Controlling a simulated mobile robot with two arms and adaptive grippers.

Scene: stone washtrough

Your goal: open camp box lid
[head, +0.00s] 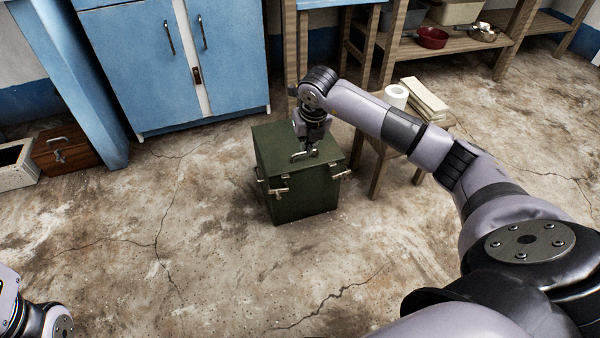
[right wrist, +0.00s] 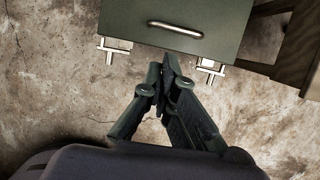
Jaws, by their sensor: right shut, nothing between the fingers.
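The camp box (head: 304,199) is a dark green box on the floor, and its lid (head: 276,138) lies flat and closed. A metal handle on the lid (right wrist: 175,28) shows in the right wrist view. Two pale metal latches hang at the front edge, a left one (head: 278,191) and a right one (head: 341,175); whether they are fastened I cannot tell. My right gripper (head: 312,151) is shut and empty, over the lid in the head view. In the right wrist view its fingertips (right wrist: 167,72) appear near the front edge, between the latches, apart from the handle. My left gripper is out of view.
A blue cabinet (head: 180,75) stands behind the box. A small wooden stool (head: 377,175) with a paper roll (head: 396,97) stands close at the right. A brown case (head: 66,150) is at the far left. The floor in front is clear.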

